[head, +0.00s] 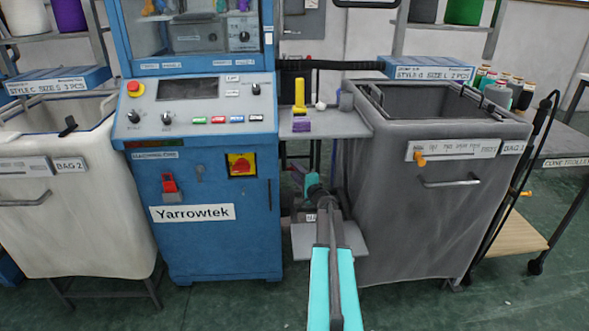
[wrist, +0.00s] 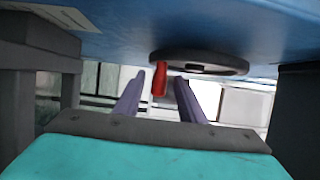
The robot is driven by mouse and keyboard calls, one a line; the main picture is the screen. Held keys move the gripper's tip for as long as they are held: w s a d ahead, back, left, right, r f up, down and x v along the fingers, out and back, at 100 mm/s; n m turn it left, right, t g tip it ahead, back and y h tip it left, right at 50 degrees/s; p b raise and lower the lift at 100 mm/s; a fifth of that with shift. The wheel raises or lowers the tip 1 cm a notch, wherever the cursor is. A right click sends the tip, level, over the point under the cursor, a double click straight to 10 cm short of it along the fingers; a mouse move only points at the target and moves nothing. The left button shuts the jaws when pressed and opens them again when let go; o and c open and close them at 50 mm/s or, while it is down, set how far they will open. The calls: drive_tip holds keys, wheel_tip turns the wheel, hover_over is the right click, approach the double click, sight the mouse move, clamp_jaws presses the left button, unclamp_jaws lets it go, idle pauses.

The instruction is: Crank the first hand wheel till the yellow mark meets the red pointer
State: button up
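In the wrist view a dark round hand wheel (wrist: 215,64) sits at the edge of a blue panel. A red handle (wrist: 158,83) hangs from the wheel's left side. My gripper (wrist: 160,80) is open, with its two purple fingers pointing toward the wheel. The red handle appears between the fingertips; I cannot tell whether either finger touches it. In the head view my teal arm reaches beside the blue machine (head: 215,240), and the wheel is hidden there. I cannot make out a yellow mark or a red pointer on the wheel.
A grey cloth bin (head: 430,230) stands close to the right of my arm. A white bin (head: 75,200) stands left of the machine.

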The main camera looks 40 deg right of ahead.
drive_tip(key=shift+x, duration=1.45)
clamp_jaws()
drive_tip(key=shift+d, duration=0.3)
drive_tip(key=shift+a, duration=0.2)
